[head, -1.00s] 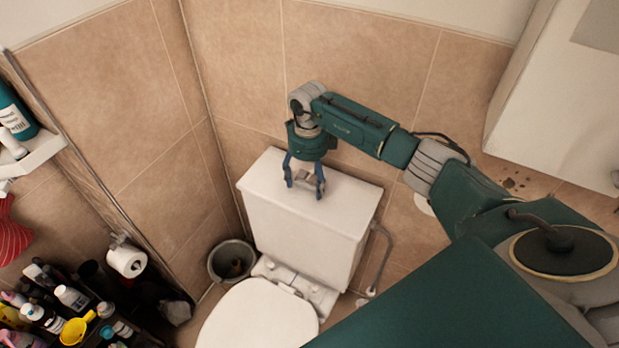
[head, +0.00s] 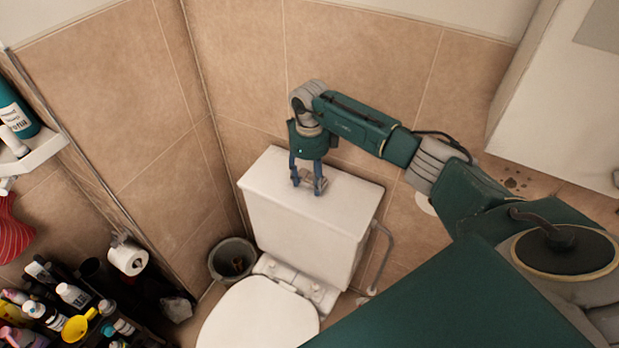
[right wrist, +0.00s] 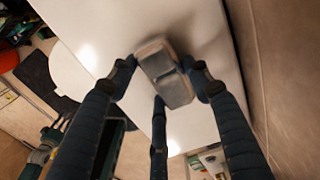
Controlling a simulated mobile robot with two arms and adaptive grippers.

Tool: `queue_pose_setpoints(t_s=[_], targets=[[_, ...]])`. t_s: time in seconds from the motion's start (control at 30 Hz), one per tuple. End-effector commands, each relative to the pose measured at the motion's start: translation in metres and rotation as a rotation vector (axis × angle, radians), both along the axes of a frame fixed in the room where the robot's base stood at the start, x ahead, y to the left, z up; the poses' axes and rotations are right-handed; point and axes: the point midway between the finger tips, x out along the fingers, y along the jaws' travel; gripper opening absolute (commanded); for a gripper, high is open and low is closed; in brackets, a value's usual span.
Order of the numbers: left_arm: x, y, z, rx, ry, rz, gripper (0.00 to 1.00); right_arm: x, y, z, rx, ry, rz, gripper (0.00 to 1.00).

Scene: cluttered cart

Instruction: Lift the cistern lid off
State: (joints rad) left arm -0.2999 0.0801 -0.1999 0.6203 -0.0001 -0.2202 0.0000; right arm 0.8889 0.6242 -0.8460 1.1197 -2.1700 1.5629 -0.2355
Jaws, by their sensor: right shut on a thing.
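The white cistern lid (head: 350,192) lies on top of the white cistern (head: 300,235) against the tiled wall, with no clear gap between them. A grey block-shaped knob (right wrist: 166,72) stands on the lid. My right gripper (head: 307,187) points down over the middle of the lid, its fingers shut on the knob. In the right wrist view the fingertips press the knob from both sides, and the white lid (right wrist: 110,25) spreads behind it.
The closed toilet seat (head: 258,318) is in front of the cistern. A bin (head: 216,262) stands to its left. A paper roll (head: 128,259) hangs on the left wall above crowded bottles (head: 73,296). A white cabinet (head: 560,105) is at right.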

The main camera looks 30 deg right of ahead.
Motion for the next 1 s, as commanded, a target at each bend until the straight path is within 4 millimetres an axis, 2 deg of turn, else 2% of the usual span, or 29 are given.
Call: queue_pose_setpoints(t_s=[1.0], targets=[[0.0,0.0,0.025,0.0,0.0,0.0,0.4,0.002,0.0,0.042,-0.001,-0.005,0.0,0.0]])
